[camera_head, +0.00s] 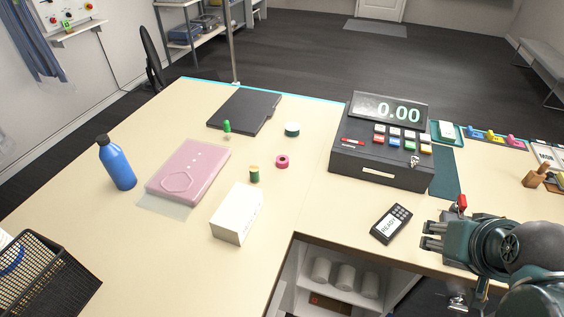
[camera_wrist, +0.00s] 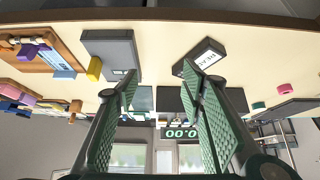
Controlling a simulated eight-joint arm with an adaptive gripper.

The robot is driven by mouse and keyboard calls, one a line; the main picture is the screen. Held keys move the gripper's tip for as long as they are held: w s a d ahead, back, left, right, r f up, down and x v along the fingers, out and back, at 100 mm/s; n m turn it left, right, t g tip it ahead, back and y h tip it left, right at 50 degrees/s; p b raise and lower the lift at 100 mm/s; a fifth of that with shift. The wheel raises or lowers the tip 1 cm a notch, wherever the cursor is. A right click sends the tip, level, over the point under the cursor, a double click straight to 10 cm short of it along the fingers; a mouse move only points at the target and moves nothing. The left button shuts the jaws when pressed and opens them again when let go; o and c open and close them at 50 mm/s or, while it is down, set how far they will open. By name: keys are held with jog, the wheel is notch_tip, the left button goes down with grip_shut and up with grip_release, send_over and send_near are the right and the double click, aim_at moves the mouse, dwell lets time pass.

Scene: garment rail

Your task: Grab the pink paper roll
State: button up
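The pink paper roll (camera_head: 282,161) is a small ring-shaped roll on the beige counter, left of the cash register. A small pink object at the right of the wrist view (camera_wrist: 285,89) appears to be the same roll. My gripper (camera_head: 432,236) is at the right of the head view, over the counter's front edge, well apart from the roll. In the wrist view my gripper (camera_wrist: 160,72) has its two green-padded fingers spread, with nothing held between them.
The card reader (camera_head: 391,223) and cash register (camera_head: 383,150) stand between my gripper and the roll.

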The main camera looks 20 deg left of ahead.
jog(key=shift+o, duration=0.8)
jog(key=shift+r, duration=0.1)
jog(key=w+a+r+m+g+p, duration=0.1)
jog(key=w+a+r+m+p, duration=0.25)
jog(key=w+a, duration=0.3)
jog(key=w+a+r+m+g+y+p, duration=0.1)
jog(key=w+a+r+m+g+p, duration=0.15)
jog(key=w+a+p, duration=0.35)
jog(key=w+a+r+m+g+p, duration=0.1)
jog(key=w+a+r+m+p, duration=0.25)
jog(key=w+a, duration=0.4)
jog(key=w+a+f+m+g+p, duration=0.1)
jog(key=a+f+m+p, duration=0.1)
jog(key=a, duration=0.6)
jog(key=w+a+f+m+p, duration=0.2)
jog(key=a+f+p, duration=0.3)
jog(key=a, duration=0.4)
jog(key=w+a+f+m+g+h+p, duration=0.1)
jog(key=a+f+m+p, duration=0.3)
jog(key=a, duration=0.5)
jog(key=shift+w+f+m+g, duration=0.25)
jog(key=shift+f+g, duration=0.1)
jog(key=shift+s+a+f, duration=0.1)
jog(key=shift+a+f, duration=0.2)
jog(key=shift+a, duration=0.05)
jog(key=shift+f, duration=0.15)
